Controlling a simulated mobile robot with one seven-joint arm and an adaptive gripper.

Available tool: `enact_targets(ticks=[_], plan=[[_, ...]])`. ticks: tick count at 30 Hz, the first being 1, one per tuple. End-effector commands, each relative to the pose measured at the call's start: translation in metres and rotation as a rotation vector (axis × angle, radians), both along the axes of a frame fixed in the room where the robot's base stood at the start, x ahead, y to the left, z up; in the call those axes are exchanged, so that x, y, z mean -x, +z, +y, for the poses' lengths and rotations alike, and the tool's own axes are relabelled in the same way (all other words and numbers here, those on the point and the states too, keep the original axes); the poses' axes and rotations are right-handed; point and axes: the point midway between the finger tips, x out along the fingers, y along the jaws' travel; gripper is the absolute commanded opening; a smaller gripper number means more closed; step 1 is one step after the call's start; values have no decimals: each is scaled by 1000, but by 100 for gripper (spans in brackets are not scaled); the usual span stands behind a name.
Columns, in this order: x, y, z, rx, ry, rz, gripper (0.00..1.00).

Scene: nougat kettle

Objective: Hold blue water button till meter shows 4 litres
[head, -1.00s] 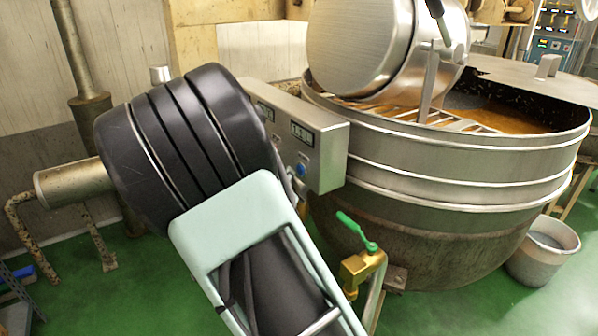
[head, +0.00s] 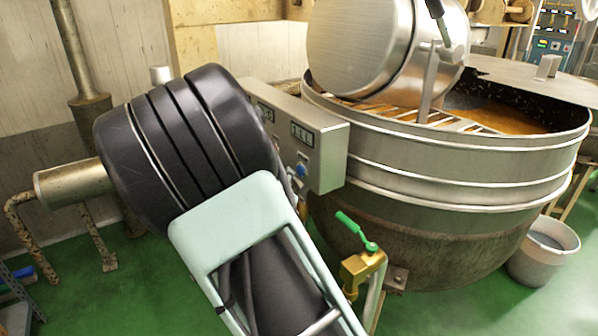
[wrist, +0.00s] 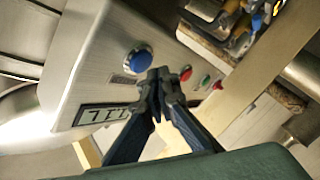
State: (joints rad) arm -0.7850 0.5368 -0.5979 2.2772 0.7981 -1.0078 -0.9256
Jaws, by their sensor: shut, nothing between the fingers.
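The control box (head: 327,160) is a metal housing fixed to the side of the big kettle (head: 440,180). On it are the blue water button (head: 302,169) and a meter (head: 302,134) above it, whose digits are too small to read surely. In the wrist view the blue button (wrist: 138,60) shows clear, with the meter (wrist: 105,113) partly covered by my finger. My gripper (wrist: 160,74) is shut and empty, its tips just right of the blue button in that view. I cannot tell whether they touch the panel. In the head view my arm mostly hides the gripper.
Red and green buttons (wrist: 206,81) sit farther along the panel. A brass valve with a green handle (head: 357,230) stands below the box. A steel drum (head: 380,45) is above the kettle. A grey bucket (head: 543,250) stands on the green floor at right.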

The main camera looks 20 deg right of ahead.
Motion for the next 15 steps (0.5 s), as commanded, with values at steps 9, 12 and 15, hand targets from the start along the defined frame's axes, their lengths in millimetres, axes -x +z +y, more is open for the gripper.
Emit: enact_targets(ticks=[9,12,15], plan=[[-2,0,-6,0,0,0,0],[-3,0,-8,-1,0,0,0],[-3,0,-8,-1,0,0,0]])
